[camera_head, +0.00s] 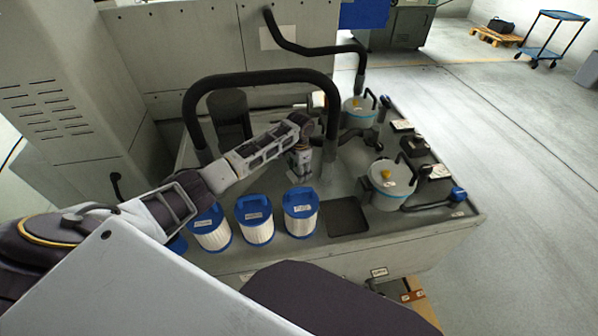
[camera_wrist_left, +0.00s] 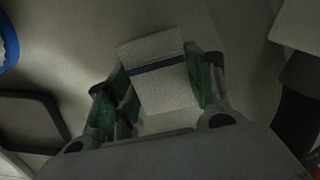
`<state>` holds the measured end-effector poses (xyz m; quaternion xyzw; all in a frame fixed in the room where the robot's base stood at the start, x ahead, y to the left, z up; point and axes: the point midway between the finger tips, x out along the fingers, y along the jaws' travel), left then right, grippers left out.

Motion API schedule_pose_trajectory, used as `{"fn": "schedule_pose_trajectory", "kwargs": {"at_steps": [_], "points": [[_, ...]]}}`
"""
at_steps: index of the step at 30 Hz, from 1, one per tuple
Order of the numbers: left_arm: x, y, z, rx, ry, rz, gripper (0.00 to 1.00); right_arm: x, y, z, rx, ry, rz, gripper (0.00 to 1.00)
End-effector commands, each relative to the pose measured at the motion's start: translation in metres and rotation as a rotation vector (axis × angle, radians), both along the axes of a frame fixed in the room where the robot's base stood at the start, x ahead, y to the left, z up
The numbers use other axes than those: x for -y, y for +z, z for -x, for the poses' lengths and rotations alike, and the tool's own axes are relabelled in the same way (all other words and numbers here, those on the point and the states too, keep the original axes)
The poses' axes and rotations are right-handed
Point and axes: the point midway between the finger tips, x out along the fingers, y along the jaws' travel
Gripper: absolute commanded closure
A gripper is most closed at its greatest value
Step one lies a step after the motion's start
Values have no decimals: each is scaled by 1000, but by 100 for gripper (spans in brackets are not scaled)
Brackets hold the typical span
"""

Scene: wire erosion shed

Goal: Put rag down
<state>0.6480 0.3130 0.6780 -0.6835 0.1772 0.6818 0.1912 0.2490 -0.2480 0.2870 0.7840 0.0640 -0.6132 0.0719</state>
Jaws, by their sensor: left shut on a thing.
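The rag (camera_wrist_left: 158,75) shows in the left wrist view as a white textured cloth with a dark blue stripe. My left gripper (camera_wrist_left: 160,95) is shut on it, with a green-padded finger on each side. In the head view my left gripper (camera_head: 300,178) points down over the grey bench top (camera_head: 345,180), behind the blue-capped filters. The rag is too small and hidden to make out there. I cannot tell whether the rag touches the bench top. My right gripper is not in view.
Several white filters with blue caps (camera_head: 254,222) stand along the front edge. A dark square mat (camera_head: 348,216) lies to their right. Two grey canisters with handles, one near (camera_head: 390,187) and one far (camera_head: 356,112), stand at right. Black hoses (camera_head: 262,77) arch behind my left arm.

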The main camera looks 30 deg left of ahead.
Motion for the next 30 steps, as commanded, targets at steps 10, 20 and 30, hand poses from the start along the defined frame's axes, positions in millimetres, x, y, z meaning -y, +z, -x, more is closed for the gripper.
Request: {"fn": "schedule_pose_trajectory", "kwargs": {"at_steps": [10,20,30], "points": [[0,-2,0,0,0,0,26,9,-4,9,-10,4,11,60],[0,-2,0,0,0,0,26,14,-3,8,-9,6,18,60],[1,19,-1,2,0,1,26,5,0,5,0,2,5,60]]}}
